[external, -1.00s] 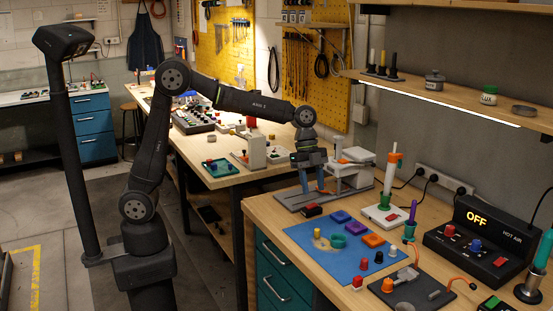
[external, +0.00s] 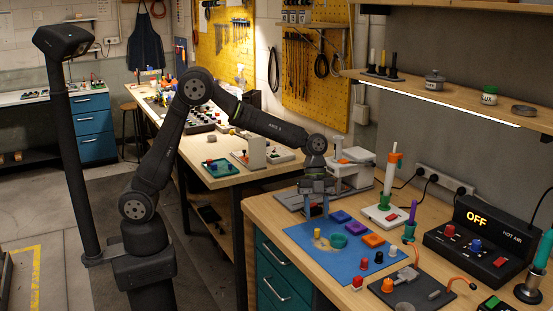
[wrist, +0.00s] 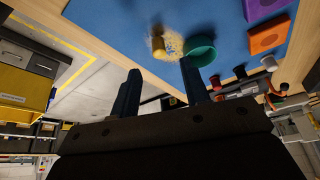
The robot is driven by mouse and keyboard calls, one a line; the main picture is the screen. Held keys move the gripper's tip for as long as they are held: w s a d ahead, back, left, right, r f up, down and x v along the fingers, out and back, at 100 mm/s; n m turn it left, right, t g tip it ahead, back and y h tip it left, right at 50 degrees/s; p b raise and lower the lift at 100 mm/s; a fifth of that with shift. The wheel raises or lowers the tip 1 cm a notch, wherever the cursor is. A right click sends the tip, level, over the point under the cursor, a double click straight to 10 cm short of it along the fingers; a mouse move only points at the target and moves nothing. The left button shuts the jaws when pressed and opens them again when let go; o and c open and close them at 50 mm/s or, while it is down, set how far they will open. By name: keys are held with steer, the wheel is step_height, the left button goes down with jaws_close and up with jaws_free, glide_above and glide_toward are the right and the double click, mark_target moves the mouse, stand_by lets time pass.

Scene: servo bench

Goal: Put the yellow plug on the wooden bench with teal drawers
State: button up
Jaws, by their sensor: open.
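The yellow plug (external: 317,235) stands on the blue mat (external: 352,268), beside a pale round patch and a green ring. In the wrist view the yellow plug (wrist: 158,48) lies just beyond my fingertips. The wooden bench (external: 262,211) with teal drawers (external: 284,280) carries the mat. My gripper (external: 318,214) points down just above and behind the plug, fingers apart with nothing between them. In the wrist view the two fingers of my gripper (wrist: 161,70) are spread wide, with the plug ahead of the gap.
The green ring (external: 338,241) is right of the plug, with purple and orange blocks (external: 374,240) beyond. Several small coloured plugs stand at the mat's right side. A white stand (external: 384,214) is behind. Bare wood shows along the bench's left edge.

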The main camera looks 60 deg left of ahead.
mark_target(317, 229)
steer(key=shift+x, duration=3.1)
steer(key=shift+w, duration=0.1)
jaws_close()
